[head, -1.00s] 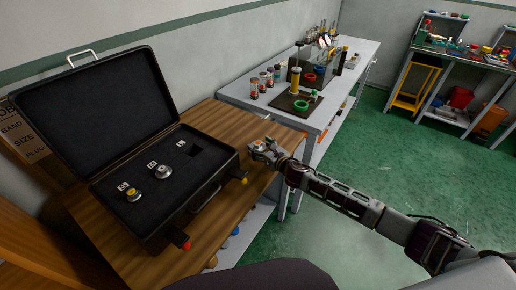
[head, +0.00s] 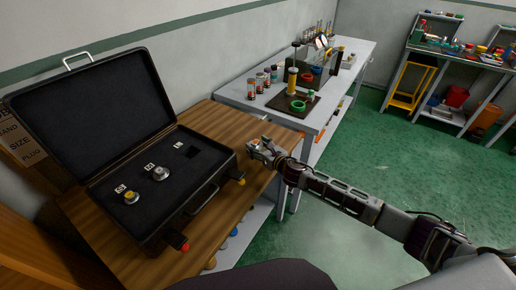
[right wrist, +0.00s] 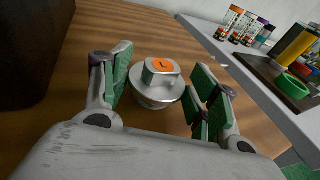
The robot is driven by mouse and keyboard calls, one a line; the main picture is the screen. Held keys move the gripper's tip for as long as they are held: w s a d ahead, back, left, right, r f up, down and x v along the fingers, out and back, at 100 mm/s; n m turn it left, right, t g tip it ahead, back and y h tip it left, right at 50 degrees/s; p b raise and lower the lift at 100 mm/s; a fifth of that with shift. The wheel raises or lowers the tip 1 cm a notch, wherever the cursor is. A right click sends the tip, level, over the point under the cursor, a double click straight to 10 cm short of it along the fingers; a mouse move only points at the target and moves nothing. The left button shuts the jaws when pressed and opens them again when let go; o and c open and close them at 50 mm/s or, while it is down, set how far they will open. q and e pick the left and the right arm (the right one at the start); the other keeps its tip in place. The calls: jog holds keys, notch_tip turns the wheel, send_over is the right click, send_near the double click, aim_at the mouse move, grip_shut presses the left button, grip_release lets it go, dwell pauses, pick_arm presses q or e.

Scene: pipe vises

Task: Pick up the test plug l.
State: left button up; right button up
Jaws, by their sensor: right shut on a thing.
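The test plug l (right wrist: 157,92) is a silver round plug with a flange and an orange top marked L. It sits between the green-padded fingers of my right gripper (right wrist: 160,72), which is shut on it. In the head view my right gripper (head: 262,148) is over the right edge of the wooden bench, beside the open black case (head: 215,160). My left gripper is not in view.
The case also holds a yellow-topped plug (head: 131,197) and a silver plug (head: 160,173). A grey table (head: 268,101) with jars and a green ring (head: 298,106) stands behind. Bare wood (head: 225,120) lies behind the case.

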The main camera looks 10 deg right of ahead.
aim_at(258, 148)
notch_tip(258, 148, up, 7)
jog(key=shift+r+p, duration=0.15)
jog(key=shift+p, duration=0.6)
jog(key=shift+r, duration=0.85)
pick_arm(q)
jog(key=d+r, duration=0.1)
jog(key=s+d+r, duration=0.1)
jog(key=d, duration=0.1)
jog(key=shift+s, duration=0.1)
pick_arm(e)
jog(key=shift+r, duration=0.1)
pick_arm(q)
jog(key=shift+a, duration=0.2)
